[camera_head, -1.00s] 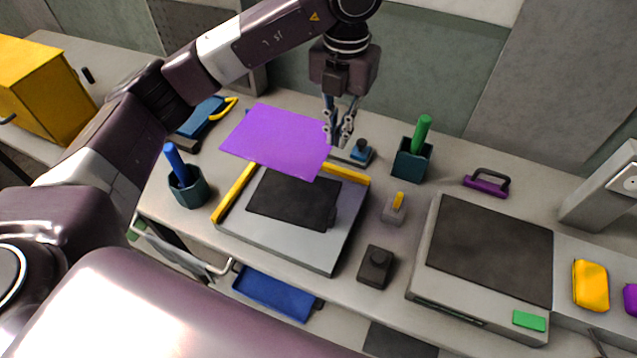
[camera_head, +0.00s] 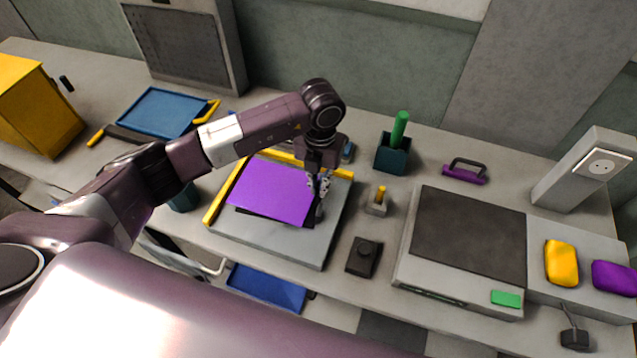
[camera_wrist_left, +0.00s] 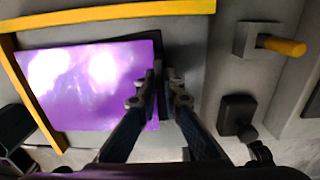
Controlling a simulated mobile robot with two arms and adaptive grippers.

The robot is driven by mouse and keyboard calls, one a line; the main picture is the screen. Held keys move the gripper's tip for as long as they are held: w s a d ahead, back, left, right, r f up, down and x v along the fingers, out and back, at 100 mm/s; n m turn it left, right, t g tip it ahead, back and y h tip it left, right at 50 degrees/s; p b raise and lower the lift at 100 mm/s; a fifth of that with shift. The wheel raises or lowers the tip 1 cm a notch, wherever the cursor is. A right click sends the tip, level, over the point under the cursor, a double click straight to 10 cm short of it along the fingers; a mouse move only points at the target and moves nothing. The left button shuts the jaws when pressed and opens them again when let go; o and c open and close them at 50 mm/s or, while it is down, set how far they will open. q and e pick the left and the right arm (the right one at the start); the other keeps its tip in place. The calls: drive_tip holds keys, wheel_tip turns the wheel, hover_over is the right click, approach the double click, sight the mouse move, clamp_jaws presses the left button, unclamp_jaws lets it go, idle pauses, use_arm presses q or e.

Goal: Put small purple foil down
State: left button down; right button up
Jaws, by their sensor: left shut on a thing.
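The small purple foil (camera_head: 270,191) is a flat rectangular sheet over the grey plate (camera_head: 285,243) with yellow edge rails. My left gripper (camera_head: 320,197) is shut on the foil's right side. The foil lies over a dark pad (camera_head: 262,217) that shows along its front edge. I cannot tell whether the foil touches the pad. In the left wrist view the foil (camera_wrist_left: 85,85) is left of the gripper (camera_wrist_left: 164,92), inside the corner of the yellow rails (camera_wrist_left: 110,14). My right gripper is not seen.
A dark knob block (camera_head: 363,257) and a small yellow-handled block (camera_head: 377,202) stand right of the plate. A teal cup with a green stick (camera_head: 393,155) is behind. A large dark-topped press (camera_head: 468,235) is farther right. A blue tray (camera_head: 162,112) lies back left.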

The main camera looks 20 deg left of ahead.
use_arm(q)
drive_tip(key=shift+f, duration=0.3)
drive_tip(key=shift+f, duration=0.2)
drive_tip(key=c, duration=2.1)
unclamp_jaws()
drive_tip(key=shift+r, duration=0.1)
drive_tip(key=shift+r, duration=0.1)
drive_tip(key=shift+d+r+b, duration=0.1)
drive_tip(key=shift+r+b, duration=2.1)
drive_tip(key=shift+r, duration=3.85)
